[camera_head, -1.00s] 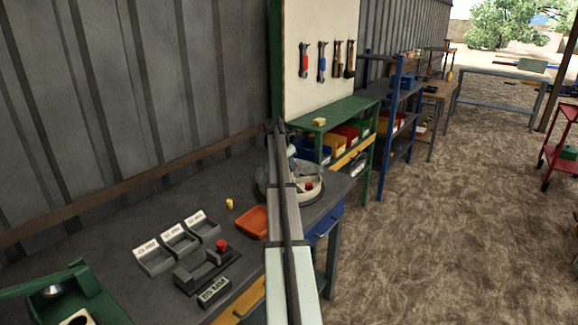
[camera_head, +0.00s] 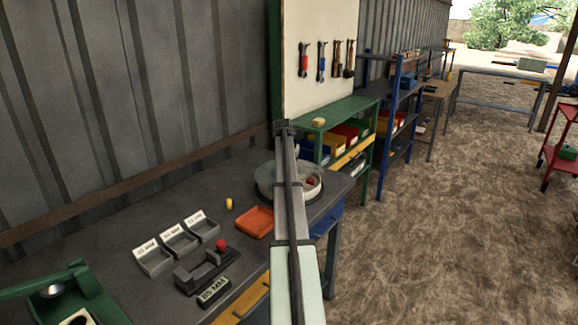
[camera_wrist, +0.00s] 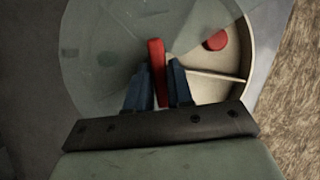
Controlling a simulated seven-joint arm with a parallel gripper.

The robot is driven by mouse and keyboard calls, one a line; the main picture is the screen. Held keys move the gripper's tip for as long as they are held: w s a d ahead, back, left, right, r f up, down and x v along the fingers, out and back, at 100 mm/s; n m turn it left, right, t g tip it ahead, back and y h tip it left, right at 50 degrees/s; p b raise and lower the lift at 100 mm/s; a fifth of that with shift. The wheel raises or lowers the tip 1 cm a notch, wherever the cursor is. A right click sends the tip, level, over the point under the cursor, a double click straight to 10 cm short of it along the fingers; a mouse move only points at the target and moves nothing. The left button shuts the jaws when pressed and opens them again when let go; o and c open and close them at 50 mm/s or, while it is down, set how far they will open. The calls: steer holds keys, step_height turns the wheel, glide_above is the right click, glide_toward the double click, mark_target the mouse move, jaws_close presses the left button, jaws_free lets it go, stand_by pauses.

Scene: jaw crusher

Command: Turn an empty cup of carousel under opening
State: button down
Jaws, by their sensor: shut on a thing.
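The round carousel (camera_head: 264,185) stands at the far end of the workbench. In the wrist view its grey cover (camera_wrist: 95,60) leaves a gap at the right, where cream cups show. The upper cup holds a red round piece (camera_wrist: 216,40). Below the thin divider (camera_wrist: 218,77), the visible part of the lower cup (camera_wrist: 212,91) is empty. My gripper (camera_wrist: 162,84) is shut on a red upright handle (camera_wrist: 156,62), with a blue-grey finger on each side. In the head view my arm hides the fingers and handle.
An orange tray (camera_head: 254,222) and a small yellow piece (camera_head: 229,203) lie on the bench near the carousel. Labelled grey bins (camera_head: 178,240) and a fixture with a red knob (camera_head: 221,244) stand nearer. A green shelf (camera_head: 340,112) stands behind.

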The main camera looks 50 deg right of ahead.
steer(key=shift+n+t, duration=0.3)
steer(key=shift+n, duration=0.4)
steer(key=c, duration=1.1)
jaws_free()
steer(key=shift+r, duration=0.1)
steer(key=v, duration=1.3)
steer(key=shift+s+r, duration=0.1)
steer(key=shift+r, duration=0.2)
